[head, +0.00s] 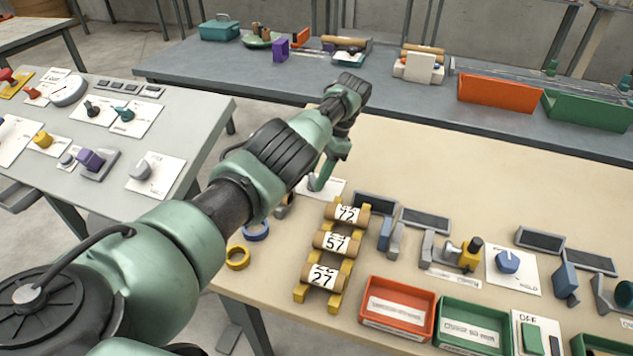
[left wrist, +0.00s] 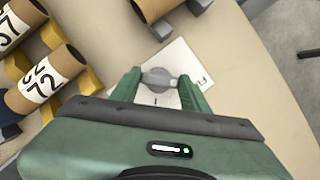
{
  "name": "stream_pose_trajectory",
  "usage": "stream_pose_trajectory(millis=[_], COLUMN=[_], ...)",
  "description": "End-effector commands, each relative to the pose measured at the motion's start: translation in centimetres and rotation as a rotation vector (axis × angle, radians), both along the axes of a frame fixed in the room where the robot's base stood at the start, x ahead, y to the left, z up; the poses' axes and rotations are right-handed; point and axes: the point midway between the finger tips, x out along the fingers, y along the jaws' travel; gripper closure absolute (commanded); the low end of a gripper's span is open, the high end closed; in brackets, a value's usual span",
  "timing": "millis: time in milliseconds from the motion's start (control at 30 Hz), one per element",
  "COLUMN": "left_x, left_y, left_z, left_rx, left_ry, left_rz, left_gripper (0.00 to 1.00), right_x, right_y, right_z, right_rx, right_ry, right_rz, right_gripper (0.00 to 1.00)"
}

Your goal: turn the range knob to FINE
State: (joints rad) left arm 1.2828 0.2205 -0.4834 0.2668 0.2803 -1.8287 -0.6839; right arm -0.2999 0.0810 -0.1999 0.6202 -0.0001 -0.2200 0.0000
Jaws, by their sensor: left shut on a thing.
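The grey knob (left wrist: 157,79) sits on a white plate (left wrist: 180,58) and shows between my left gripper's green fingers (left wrist: 160,84) in the left wrist view. The fingers are shut on the knob from two sides. A dark mark shows on the plate below the knob, and a partly covered letter shows at its right; I cannot read which setting the knob is at. In the head view my left gripper (head: 322,178) reaches down to the white plate (head: 333,188) and mostly hides the knob. My right gripper is not in view.
Wooden rolls marked 72, 57 and 27 (head: 323,277) lie on a yellow rack close to the plate. Blue and yellow rings (head: 238,258) lie near the table's left edge. Red (head: 397,309) and green trays (head: 473,327) stand at the front. The table behind the plate is clear.

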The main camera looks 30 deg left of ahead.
Motion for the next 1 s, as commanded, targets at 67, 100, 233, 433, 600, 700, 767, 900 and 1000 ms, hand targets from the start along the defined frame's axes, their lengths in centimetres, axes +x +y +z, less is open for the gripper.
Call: stream_pose_trajectory(millis=[67, 100, 233, 433, 600, 700, 767, 900, 1000], left_x=[-0.07, -0.05, -0.09, -0.11, -0.1, -0.08, -0.06, -0.04, -0.02], left_y=[-0.02, -0.03, -0.03, -0.01, -0.01, 0.01, 0.01, 0.02, 0.02], left_z=[-0.27, -0.23, -0.15, -0.1, -0.1, -0.08, -0.06, -0.03, 0.07], left_rx=[-0.001, -0.002, -0.002, -0.001, -0.001, -0.001, -0.001, -0.001, 0.0], left_ry=[0.003, 0.002, 0.004, 0.003, 0.003, 0.003, 0.002, 0.002, 0.0], left_rz=[0.017, 0.023, 0.033, 0.036, 0.036, 0.034, 0.034, 0.033, 0.033], left_gripper=[0.95, 0.95, 0.95, 0.95, 0.49, 0.33, 0.33, 0.33, 0.33], right_x=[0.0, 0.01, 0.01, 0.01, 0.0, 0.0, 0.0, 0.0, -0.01], right_y=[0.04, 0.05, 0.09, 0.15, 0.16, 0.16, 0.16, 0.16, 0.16], right_z=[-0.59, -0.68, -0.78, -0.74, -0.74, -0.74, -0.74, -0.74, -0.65], right_rx=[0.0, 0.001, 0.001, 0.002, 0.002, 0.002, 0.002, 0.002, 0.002], right_ry=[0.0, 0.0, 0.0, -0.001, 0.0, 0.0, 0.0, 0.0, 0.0], right_rz=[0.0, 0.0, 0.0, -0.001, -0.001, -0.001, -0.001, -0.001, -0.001], right_gripper=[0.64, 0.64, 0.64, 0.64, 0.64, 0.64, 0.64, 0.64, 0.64])
